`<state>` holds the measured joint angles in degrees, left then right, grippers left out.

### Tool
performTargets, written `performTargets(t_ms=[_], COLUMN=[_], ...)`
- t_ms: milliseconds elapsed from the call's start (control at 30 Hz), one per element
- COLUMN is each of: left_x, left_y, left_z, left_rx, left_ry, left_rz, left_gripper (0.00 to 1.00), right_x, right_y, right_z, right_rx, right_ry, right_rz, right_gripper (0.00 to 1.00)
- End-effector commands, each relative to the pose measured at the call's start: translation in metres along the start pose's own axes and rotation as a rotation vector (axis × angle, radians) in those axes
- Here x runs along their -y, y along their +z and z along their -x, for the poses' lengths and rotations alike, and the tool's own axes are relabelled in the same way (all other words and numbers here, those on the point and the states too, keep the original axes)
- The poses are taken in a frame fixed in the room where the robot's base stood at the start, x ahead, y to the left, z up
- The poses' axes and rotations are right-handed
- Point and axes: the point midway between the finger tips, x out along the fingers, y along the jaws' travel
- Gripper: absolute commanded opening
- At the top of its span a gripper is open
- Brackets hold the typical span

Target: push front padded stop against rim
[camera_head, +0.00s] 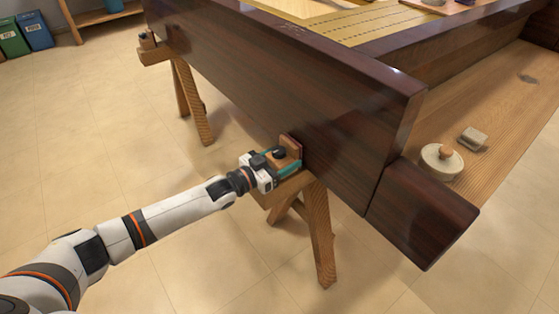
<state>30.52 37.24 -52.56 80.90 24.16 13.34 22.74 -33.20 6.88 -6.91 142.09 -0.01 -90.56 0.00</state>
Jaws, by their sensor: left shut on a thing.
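The front padded stop (292,149) is a small wooden block with an upright pad, sitting on top of the near trestle (318,225). Its pad side is at the dark wooden rim (330,110) of the piano case; from this angle I cannot tell whether it is touching or a hair apart. My left gripper (281,164) reaches in from the left and is shut on the stop, its fingers partly hidden by the gripper body. A second stop (147,41) stands on the far trestle (190,98) against the rim's other end. My right gripper is not in view.
Green and blue boxes (33,30) and a low shelf (100,14) stand at the back left. The tiled floor left of the trestles is clear.

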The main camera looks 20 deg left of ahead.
Motion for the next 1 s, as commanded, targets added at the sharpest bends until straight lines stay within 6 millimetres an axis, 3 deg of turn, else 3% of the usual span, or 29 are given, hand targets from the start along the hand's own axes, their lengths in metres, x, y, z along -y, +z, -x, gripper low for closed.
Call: performTargets(t_ms=[33,167,533,833,1000], left_x=[0.0,0.0,-0.001,0.0,0.0], left_y=[0.0,0.0,-0.001,0.0,0.0], left_z=[0.0,0.001,0.007,0.064,0.097], left_rx=[-0.001,-0.001,-0.003,-0.006,-0.005], left_ry=[0.0,0.0,0.001,0.001,0.001], left_rz=[0.0,0.0,0.0,0.001,0.0], left_gripper=[0.65,0.85,0.85,0.85,0.85], right_x=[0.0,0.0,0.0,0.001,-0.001], right_y=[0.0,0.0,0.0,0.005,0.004], right_z=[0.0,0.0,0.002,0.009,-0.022], right_rx=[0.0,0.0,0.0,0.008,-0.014], right_ry=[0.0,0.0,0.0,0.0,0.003], right_rz=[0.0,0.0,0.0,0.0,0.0], right_gripper=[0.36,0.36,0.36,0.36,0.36])
